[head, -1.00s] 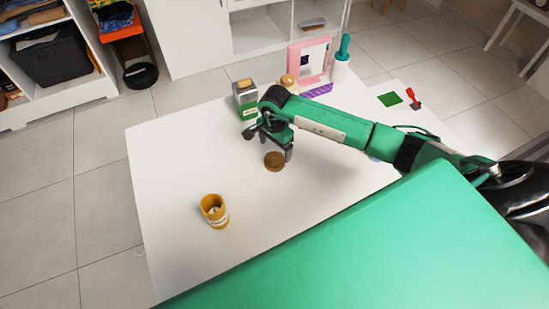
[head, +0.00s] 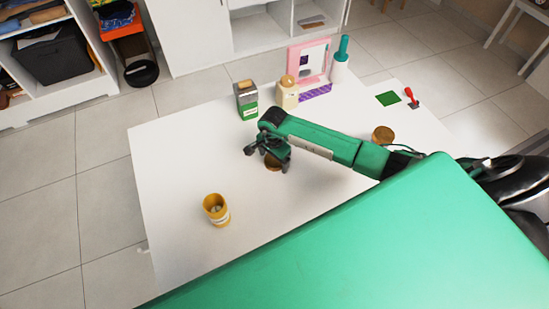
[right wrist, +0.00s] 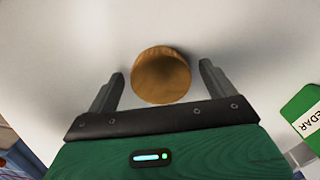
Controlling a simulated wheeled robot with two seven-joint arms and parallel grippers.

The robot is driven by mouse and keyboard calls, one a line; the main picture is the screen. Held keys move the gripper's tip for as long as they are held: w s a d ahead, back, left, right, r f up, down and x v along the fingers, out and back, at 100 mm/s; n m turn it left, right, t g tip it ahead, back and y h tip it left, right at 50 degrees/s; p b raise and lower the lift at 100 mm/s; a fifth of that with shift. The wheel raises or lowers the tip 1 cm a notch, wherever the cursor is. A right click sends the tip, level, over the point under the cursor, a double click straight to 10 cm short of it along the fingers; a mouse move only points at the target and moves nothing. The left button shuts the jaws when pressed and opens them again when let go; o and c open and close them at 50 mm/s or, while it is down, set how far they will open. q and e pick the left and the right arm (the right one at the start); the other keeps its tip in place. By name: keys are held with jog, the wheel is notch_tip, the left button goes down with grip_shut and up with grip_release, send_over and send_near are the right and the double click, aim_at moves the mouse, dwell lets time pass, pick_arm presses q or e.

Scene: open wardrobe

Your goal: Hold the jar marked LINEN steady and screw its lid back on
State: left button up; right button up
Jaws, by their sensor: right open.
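An open yellow jar (head: 216,212) stands upright at the left front of the white table. It has a pale label too small to read. A round brown wooden lid (head: 274,163) lies on the table to the right of and behind it, partly hidden by my right gripper (head: 268,160). In the right wrist view the lid (right wrist: 161,78) lies between the two open fingers of the right gripper (right wrist: 162,72), with a gap on each side. My left gripper is not in view.
A brown-topped thing (head: 383,135) is right of my arm. The table's left side is mostly clear.

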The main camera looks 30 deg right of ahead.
aim_at(273, 160)
jog(key=c, duration=1)
jog(key=shift+r, duration=0.1)
notch_tip(273, 160, up, 20)
jog(key=b, duration=0.5)
